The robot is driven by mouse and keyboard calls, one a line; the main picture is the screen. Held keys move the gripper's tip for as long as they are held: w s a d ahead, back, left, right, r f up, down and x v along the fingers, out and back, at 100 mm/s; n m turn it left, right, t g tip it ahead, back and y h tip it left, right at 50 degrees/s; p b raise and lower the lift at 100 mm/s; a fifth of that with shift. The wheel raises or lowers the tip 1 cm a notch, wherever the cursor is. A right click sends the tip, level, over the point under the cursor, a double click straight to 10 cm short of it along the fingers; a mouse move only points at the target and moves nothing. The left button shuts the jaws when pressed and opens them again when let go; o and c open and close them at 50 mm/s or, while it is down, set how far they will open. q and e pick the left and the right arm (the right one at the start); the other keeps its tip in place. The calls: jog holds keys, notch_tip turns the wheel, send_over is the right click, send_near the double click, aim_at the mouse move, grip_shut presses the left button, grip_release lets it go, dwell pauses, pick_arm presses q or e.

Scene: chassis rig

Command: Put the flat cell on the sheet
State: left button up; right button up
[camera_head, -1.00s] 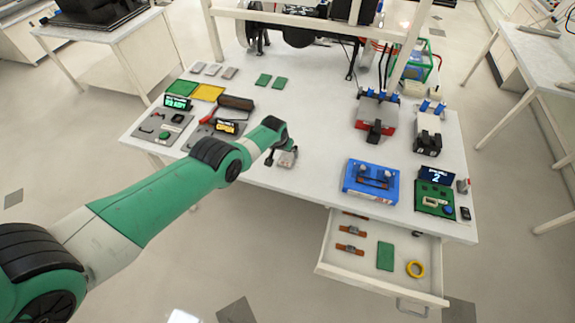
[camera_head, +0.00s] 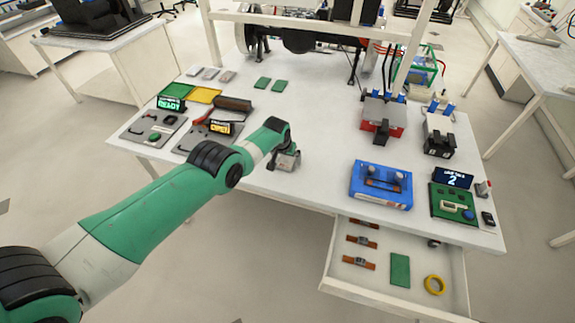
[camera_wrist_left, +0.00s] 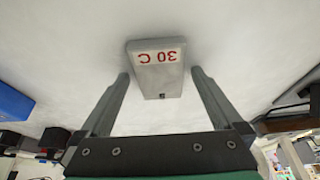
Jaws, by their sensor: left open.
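A pale grey flat cell marked "30 C" in red (camera_wrist_left: 156,70) lies on the white table in the left wrist view. My left gripper (camera_wrist_left: 160,78) is open, with one finger on each side of the cell and a visible gap to the left and right. In the head view my left gripper (camera_head: 284,154) is low over the table's front part, and the grey cell (camera_head: 288,163) shows at its tip, partly covered. A yellow sheet (camera_head: 205,95) and a green sheet (camera_head: 176,90) lie at the table's left back. My right gripper is not in view.
Grey trays with lit displays (camera_head: 153,128) stand at the left. Several small grey pads (camera_head: 210,74) and two green pads (camera_head: 263,83) lie at the back. A blue box (camera_head: 381,186) stands right, above an open drawer (camera_head: 345,283). The table's middle is clear.

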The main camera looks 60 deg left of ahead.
aim_at(287, 160)
pick_arm(q)
jog(key=shift+r, duration=0.1)
jog(key=shift+c, duration=0.3)
grip_shut()
jog(key=shift+r+p, duration=0.65)
jog(key=shift+p, duration=0.05)
notch_tip(287, 160, up, 3)
jog(key=p, duration=0.2)
jog(key=shift+p, duration=0.4)
jog(key=s+d+r+p, duration=0.8)
jog(key=d+p, duration=0.3)
jog(key=p, duration=1.8)
jog(key=shift+s+r, duration=0.15)
jog(key=shift+r, duration=0.15)
